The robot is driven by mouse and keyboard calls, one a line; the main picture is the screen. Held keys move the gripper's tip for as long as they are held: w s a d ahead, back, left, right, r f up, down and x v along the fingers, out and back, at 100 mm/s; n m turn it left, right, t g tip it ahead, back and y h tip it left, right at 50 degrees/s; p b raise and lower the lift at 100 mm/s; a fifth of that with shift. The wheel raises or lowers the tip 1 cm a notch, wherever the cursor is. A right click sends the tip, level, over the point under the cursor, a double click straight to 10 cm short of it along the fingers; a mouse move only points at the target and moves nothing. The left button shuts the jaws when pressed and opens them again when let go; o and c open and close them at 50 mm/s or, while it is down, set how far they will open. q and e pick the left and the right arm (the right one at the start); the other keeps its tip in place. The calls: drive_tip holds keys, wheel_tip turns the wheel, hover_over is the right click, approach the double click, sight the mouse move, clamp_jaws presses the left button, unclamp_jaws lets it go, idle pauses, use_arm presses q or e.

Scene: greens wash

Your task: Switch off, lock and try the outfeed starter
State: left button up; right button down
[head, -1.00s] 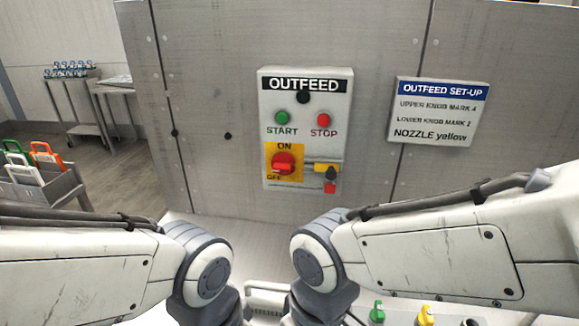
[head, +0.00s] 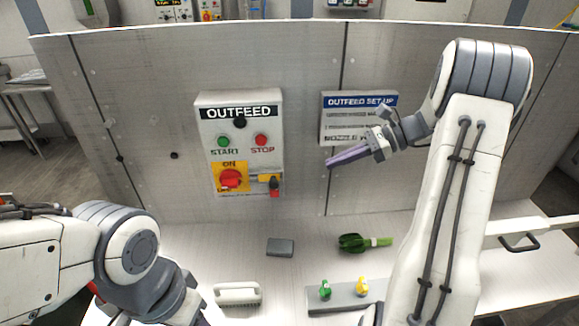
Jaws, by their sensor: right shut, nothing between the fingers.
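The outfeed starter box (head: 240,145) is mounted on the grey upright panel, with a green START button (head: 223,141) and a red STOP button (head: 261,140). Below them a red rotary switch (head: 231,179) sits on a yellow ON/OFF plate; its handle looks roughly level, but its exact setting is hard to tell. A yellow hasp piece (head: 266,177) and a small red padlock-like part (head: 275,190) are to its right. My right gripper (head: 330,163) is shut and empty, right of the box and apart from it. My left gripper is out of view.
An outfeed set-up sign (head: 340,131) is partly behind my right wrist. On the white table lie a grey block (head: 280,247), a green bundle (head: 364,243), a white brush (head: 237,294) and a rack (head: 338,297) with green and yellow nozzles.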

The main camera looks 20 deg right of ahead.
drive_tip(key=p, duration=0.5)
approach(265, 181)
drive_tip(key=s+a+f, duration=0.2)
drive_tip(key=a, duration=0.1)
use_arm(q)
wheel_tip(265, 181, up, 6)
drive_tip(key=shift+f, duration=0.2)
use_arm(e)
drive_tip(key=shift+w+a+r+t, duration=0.1)
drive_tip(key=shift+w+r+t, duration=0.1)
drive_tip(key=shift+t, duration=0.1)
